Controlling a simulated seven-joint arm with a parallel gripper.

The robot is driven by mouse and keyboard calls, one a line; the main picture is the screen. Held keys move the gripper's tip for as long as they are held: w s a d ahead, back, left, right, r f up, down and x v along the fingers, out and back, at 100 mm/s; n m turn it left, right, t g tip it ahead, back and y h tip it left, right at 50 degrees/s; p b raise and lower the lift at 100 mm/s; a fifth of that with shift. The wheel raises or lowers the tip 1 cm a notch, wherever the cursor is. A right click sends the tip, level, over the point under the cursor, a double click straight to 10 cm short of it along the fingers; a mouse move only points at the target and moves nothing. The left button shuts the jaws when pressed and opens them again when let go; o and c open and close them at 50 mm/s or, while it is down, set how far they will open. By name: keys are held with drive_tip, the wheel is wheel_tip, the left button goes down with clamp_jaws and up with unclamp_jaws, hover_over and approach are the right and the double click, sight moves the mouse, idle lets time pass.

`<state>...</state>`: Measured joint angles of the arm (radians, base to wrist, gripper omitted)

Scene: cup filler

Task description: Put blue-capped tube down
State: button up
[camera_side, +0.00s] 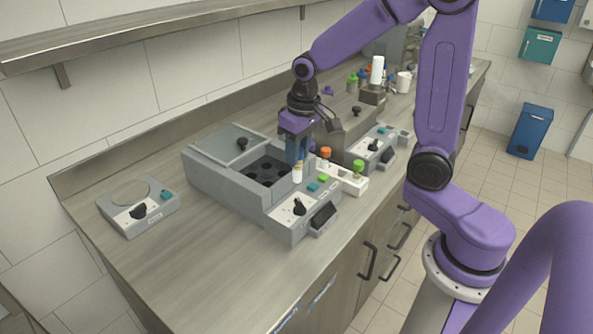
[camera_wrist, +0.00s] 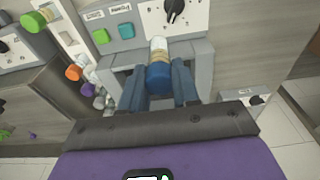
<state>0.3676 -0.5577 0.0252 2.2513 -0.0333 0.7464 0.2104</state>
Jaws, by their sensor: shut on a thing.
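My gripper (camera_side: 297,157) is shut on the blue-capped tube (camera_side: 297,174), and its blue fingers point down. In the side view only the tube's pale lower body shows below the fingers; the cap is hidden. In the wrist view the tube's blue cap (camera_wrist: 158,78) sits between the two fingertips (camera_wrist: 159,90), with a pale, yellowish body beyond it.
A white rack (camera_side: 346,184) right of the tube holds an orange-capped tube (camera_side: 325,153) and a green-capped tube (camera_side: 358,165). The machine's control panel (camera_side: 299,217) is in front. A small scale-like device (camera_side: 138,204) stands at left. The front-left counter is clear.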

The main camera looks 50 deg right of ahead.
drive_tip(key=shift+r, duration=0.55)
wheel_tip(320, 180, up, 4)
drive_tip(key=shift+f, duration=0.15)
drive_tip(key=shift+w+d, duration=0.1)
drive_tip(key=shift+d, duration=0.55)
drive_tip(key=s+d+m, duration=0.1)
drive_tip(key=d+m, duration=0.4)
drive_tip(key=d, duration=1.3)
drive_tip(key=shift+n+h, duration=0.3)
drive_tip(key=shift+d+f, duration=0.1)
drive_tip(key=shift+f, duration=8)
drive_tip(key=shift+f, duration=0.15)
